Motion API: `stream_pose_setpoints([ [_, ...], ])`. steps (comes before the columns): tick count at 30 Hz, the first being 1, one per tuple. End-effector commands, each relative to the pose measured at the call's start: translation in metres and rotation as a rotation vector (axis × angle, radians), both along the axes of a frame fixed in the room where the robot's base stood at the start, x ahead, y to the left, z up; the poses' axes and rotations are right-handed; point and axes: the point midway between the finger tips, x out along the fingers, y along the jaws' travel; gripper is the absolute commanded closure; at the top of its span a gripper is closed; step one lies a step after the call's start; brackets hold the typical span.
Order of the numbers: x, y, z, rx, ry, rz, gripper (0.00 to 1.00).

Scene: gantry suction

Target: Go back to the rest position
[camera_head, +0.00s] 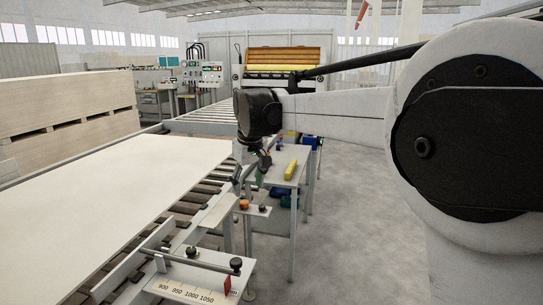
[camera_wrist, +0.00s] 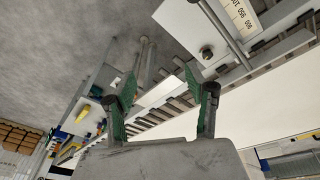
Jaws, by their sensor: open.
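My gripper (camera_head: 252,174) hangs from the end of my arm in the head view, beside the roller conveyor's edge and left of a small side table (camera_head: 288,165). In the wrist view my gripper (camera_wrist: 160,78) shows two green-padded fingers spread apart with nothing between them. The gripper is small and partly lost against the conveyor in the head view. No rest position is marked in either view.
A large pale panel (camera_head: 110,205) lies on the conveyor. A measuring scale plate (camera_head: 190,285) stands at the front edge, with an orange button (camera_head: 244,204) nearby. A yellow object (camera_head: 291,169) lies on the side table. Grey floor (camera_head: 355,225) is clear to the right.

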Motion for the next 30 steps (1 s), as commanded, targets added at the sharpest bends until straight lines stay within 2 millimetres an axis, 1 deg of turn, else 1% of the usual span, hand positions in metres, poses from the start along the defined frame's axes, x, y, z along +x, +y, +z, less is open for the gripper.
stream_pose_setpoints([
  [1, -0.011, -0.015, 0.006, 0.007, -0.011, -0.022, 0.50],
  [6, -0.045, -0.058, 0.021, 0.028, -0.051, -0.094, 0.50],
  [8, -0.058, -0.072, 0.025, 0.037, -0.067, -0.120, 0.50],
  [14, -0.104, -0.118, 0.031, 0.062, -0.115, -0.205, 0.50],
  [18, -0.139, -0.147, 0.030, 0.080, -0.150, -0.264, 0.50],
  [23, -0.181, -0.176, 0.022, 0.100, -0.189, -0.330, 0.50],
  [26, -0.207, -0.193, 0.014, 0.113, -0.215, -0.373, 0.50],
  [30, -0.243, -0.214, -0.001, 0.130, -0.250, -0.430, 0.50],
])
